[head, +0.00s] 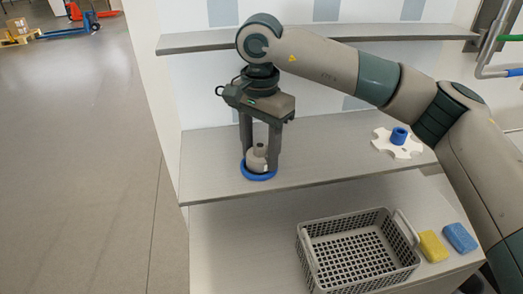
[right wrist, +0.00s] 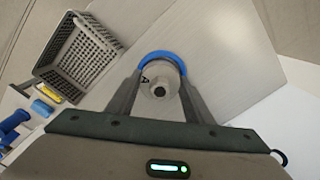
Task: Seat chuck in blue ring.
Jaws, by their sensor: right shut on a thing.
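The chuck (head: 257,160) is a small grey-beige rounded piece with a narrow top. It stands upright between the fingers of my right gripper (head: 260,168), which points straight down and is shut on it. The blue ring (head: 259,177) lies on the grey shelf below the fingertips. The chuck's lower end appears within the ring's outline; whether it rests fully down cannot be told. In the right wrist view the chuck (right wrist: 158,88) shows from above with a dark hole and a black mark, and the blue ring (right wrist: 164,56) curves around its far side. My left gripper is not in view.
A white notched piece with a blue cylinder (head: 398,137) stands at the shelf's right. On the lower surface are a grey basket (head: 350,222), a yellow sponge (head: 432,246) and a blue sponge (head: 460,238). An upper shelf (head: 200,42) runs behind my right arm. The middle shelf is clear between.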

